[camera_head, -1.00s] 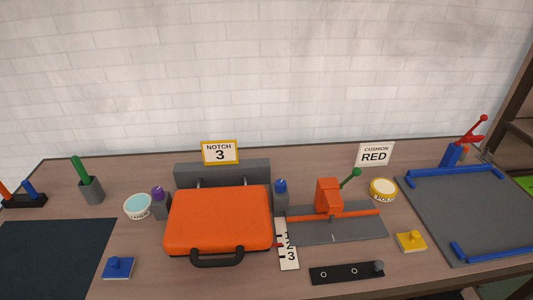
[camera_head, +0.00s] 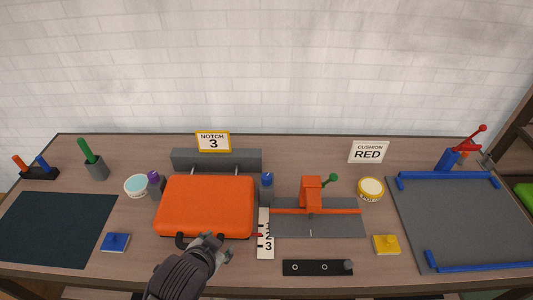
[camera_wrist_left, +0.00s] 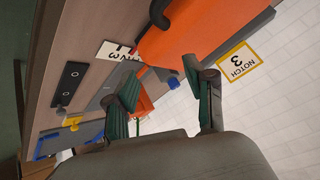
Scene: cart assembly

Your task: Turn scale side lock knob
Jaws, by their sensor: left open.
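An orange case (camera_head: 205,207) lies on the table in front of a grey block (camera_head: 215,160). A blue-topped knob (camera_head: 267,180) stands at its right rear corner, on the side of the white numbered scale (camera_head: 265,246). A purple-topped knob (camera_head: 154,178) stands on its left side. My left gripper (camera_head: 222,246) is open and empty near the case's front edge, left of the scale, partly covering the case handle. In the left wrist view, the open fingers (camera_wrist_left: 165,97) frame a blue part (camera_wrist_left: 173,83), with the case (camera_wrist_left: 190,28) above. My right gripper is not in view.
Right of the scale are a grey plate with an orange clamp (camera_head: 311,192) and a black strip (camera_head: 317,267). A "NOTCH 3" sign (camera_head: 213,141) stands behind the case. A blue block (camera_head: 115,242) and dark mat (camera_head: 58,228) lie left.

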